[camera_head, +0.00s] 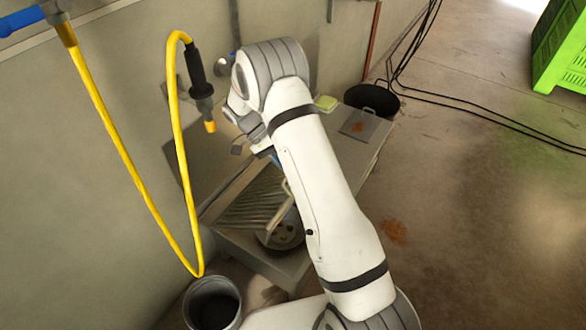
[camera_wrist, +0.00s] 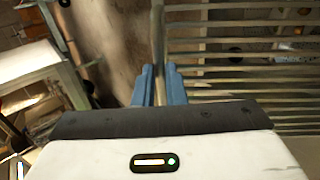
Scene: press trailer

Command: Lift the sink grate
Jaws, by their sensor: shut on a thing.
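The sink grate (camera_head: 250,205) is a slatted metal rack at the sink, left of my arm in the head view. It looks tilted, and part of the round basin (camera_head: 284,236) shows below its near side. In the wrist view the grate's parallel bars (camera_wrist: 240,47) fill the upper right. My gripper (camera_wrist: 159,75) has blue fingers closed on the grate's edge bar, which runs up between them. In the head view my arm hides most of the gripper and the grate's right side.
A yellow hose (camera_head: 172,120) with a black spray nozzle (camera_head: 199,80) hangs on the left. A grey bucket (camera_head: 212,302) stands at the front. The counter (camera_head: 367,155) holds a yellow-green sponge (camera_head: 326,103). A black tub (camera_head: 374,99) stands behind. Open floor lies to the right.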

